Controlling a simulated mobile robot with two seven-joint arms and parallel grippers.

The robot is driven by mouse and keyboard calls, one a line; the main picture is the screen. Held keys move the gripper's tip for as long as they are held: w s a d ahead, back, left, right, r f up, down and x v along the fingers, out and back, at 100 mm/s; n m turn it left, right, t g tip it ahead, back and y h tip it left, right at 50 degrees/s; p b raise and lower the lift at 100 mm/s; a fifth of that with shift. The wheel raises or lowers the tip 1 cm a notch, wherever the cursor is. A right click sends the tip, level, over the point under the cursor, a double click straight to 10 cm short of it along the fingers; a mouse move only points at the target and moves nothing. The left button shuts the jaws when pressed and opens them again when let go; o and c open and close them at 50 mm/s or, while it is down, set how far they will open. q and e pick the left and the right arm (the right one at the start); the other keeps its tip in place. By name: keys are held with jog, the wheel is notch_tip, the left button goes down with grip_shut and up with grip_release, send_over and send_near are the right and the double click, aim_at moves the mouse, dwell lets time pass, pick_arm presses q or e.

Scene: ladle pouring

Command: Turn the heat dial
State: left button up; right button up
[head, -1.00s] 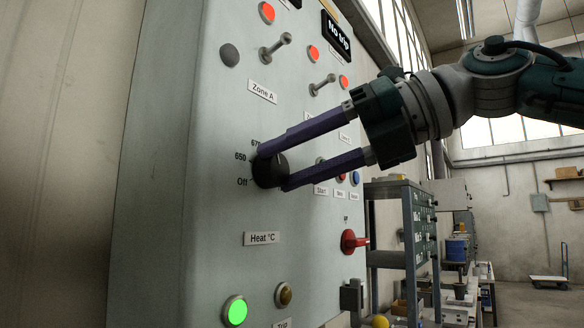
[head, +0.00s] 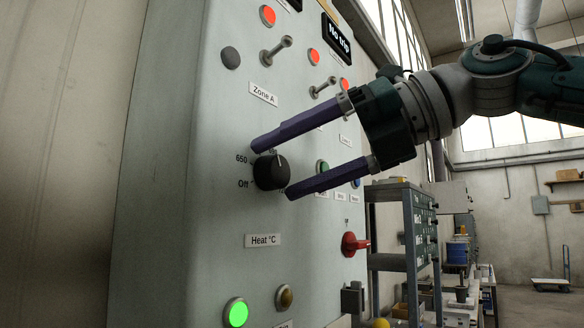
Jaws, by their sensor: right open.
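The heat dial (head: 271,172) is a round black knob with a pale pointer line, on the grey panel above the "Heat °C" label (head: 263,240). Its pointer line is near the top, slightly right of centre. "650" and "Off" show at its left; other markings are partly covered by my fingers. My right gripper (head: 271,170) is open, with its two long purple fingers on either side of the dial, one above and one below. A gap shows between the fingers and the knob. My left gripper is out of view.
A metal rack (head: 412,240) stands behind on the right.

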jog(key=v, duration=1)
dwell(0.3)
